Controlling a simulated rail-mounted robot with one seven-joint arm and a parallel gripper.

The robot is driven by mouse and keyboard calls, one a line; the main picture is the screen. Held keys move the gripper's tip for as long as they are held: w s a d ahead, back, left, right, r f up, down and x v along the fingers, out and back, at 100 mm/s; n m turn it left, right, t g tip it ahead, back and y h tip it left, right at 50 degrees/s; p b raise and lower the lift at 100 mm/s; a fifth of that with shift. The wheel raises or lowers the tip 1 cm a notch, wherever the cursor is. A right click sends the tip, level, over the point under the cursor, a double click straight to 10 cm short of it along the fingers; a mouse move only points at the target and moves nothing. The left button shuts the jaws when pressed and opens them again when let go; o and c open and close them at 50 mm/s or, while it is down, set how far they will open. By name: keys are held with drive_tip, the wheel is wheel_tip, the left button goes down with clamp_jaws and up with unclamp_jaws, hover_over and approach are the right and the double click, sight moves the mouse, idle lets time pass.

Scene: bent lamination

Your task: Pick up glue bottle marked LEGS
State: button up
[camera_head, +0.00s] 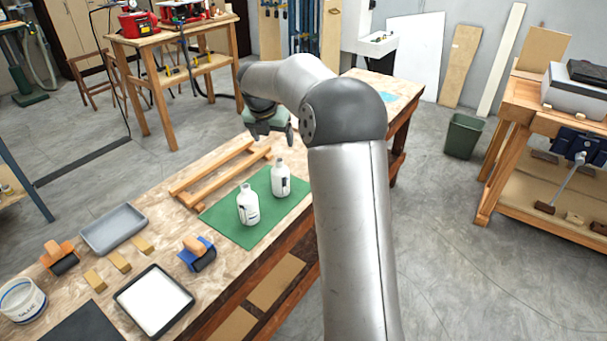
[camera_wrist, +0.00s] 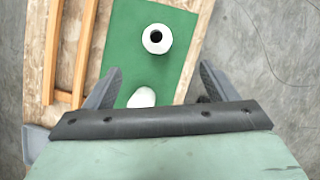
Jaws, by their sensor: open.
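Two white bottles stand upright on a green mat (camera_head: 230,228). One bottle (camera_head: 248,206) is nearer and to the left; the other bottle (camera_head: 280,179) is a little behind it to the right. Both have dark marks on their sides, too small to read, so I cannot tell which says LEGS. My gripper (camera_head: 270,136) is open and empty, above and behind the bottles in the head view. In the wrist view, my gripper (camera_wrist: 160,70) points down; one bottle with a dark round top (camera_wrist: 156,39) lies beyond the fingertips. Another white shape (camera_wrist: 142,97) is partly hidden by the gripper body.
A wooden frame (camera_head: 222,168) lies beside the mat. Floor lies along the right edge.

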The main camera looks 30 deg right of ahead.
sight(281, 167)
drive_tip(key=p+x, duration=0.1)
drive_tip(key=x, duration=1)
drive_tip(key=shift+w+a+f, duration=0.1)
drive_tip(key=shift+a+f, duration=0.05)
drive_tip(key=shift+f, duration=0.1)
drive_tip(key=shift+w+p+x, duration=0.2)
drive_tip(key=shift+p+x, duration=0.7)
drive_tip(key=shift+x, duration=1.8)
drive_tip(key=shift+r, duration=0.1)
drive_tip(key=c, duration=1.2)
